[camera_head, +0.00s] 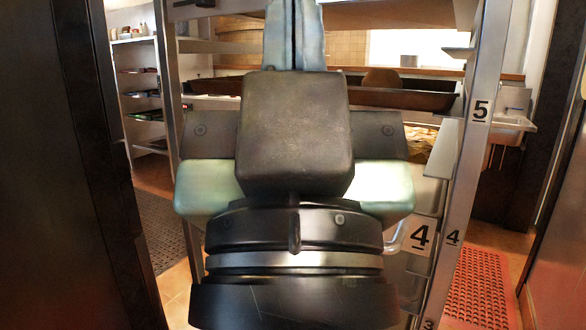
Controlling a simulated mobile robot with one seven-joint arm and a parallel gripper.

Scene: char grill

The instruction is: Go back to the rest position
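My gripper (295,36) fills the middle of the head view, close to the camera. It points up and away, with its dark wrist and silver ring at the bottom. A black block on the hand faces the camera and hides part of it. The two pale green fingers run side by side at the top with only a thin dark line between them. They look shut, and I see nothing held between them. Their tips are cut off by the top edge.
A metal rack (477,115) with numbered posts stands behind my gripper. A shelf unit (137,83) is at the back left, and a counter (515,121) at the right. Dark panels flank both sides. A red mat (477,287) lies on the floor at right.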

